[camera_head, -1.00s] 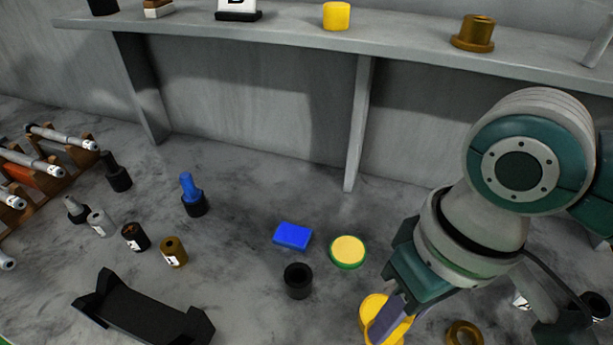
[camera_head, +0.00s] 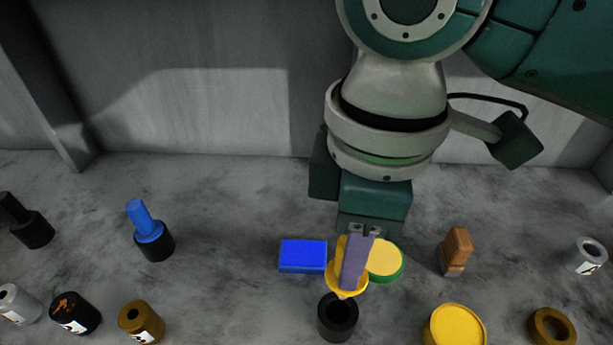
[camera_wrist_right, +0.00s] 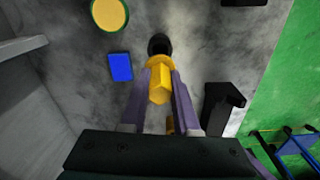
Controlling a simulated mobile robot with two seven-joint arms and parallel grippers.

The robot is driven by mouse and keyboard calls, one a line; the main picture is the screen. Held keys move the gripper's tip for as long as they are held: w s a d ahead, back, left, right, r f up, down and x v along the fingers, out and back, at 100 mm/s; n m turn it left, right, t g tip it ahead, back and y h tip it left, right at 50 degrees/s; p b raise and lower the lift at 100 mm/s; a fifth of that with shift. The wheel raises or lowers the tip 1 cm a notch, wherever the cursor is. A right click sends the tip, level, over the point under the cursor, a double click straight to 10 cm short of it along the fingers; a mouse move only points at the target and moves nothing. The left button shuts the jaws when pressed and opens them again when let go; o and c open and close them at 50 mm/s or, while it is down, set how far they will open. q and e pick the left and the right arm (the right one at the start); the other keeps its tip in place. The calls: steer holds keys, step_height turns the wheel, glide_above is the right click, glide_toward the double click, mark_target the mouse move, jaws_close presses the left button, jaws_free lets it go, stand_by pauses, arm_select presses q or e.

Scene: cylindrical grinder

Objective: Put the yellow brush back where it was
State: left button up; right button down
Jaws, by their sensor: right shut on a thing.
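The yellow brush (camera_head: 342,263) is between the fingers of my right gripper (camera_head: 355,258), which is shut on it. It hangs roughly upright, its lower end toward the black cup-like holder (camera_head: 338,318). In the head view it overlaps the holder's back rim; I cannot tell whether its tip is inside the opening. The right wrist view also shows the yellow brush (camera_wrist_right: 160,82) between the two purple-grey fingers, with the dark holder (camera_wrist_right: 159,44) just beyond its end. My left gripper is not in view.
A blue block (camera_head: 303,256) and a green-rimmed yellow disc (camera_head: 388,259) lie close behind the holder. A blue brush in a black holder (camera_head: 148,232) stands left. A wooden-handled piece (camera_head: 455,251), a yellow round piece (camera_head: 456,326) and a brass ring (camera_head: 552,327) are right.

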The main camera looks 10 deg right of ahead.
step_height(320, 180, down, 8)
steer(key=shift+b, duration=0.7)
steer(key=shift+f, duration=0.1)
steer(key=shift+f, duration=0.4)
steer(key=c, duration=0.7)
jaws_free()
steer(key=shift+o, duration=0.2)
step_height(320, 180, up, 13)
steer(key=p, duration=0.2)
steer(key=shift+d+p, duration=0.1)
steer(key=shift+p, duration=0.2)
steer(key=s+a+f+m+y, duration=0.2)
steer(key=s+a, duration=0.2)
steer(key=s+d+f+m+t+h, duration=0.1)
steer(key=s+d+m, duration=0.3)
steer(key=d, duration=0.2)
steer(key=s+d+f+m+t+h, duration=0.1)
steer(key=s+d+m+t, duration=0.1)
steer(key=s+d+m, duration=0.2)
steer(key=d+m, duration=0.1)
steer(key=d, duration=0.2)
steer(key=shift+t, duration=0.3)
steer(key=shift+f, duration=0.15)
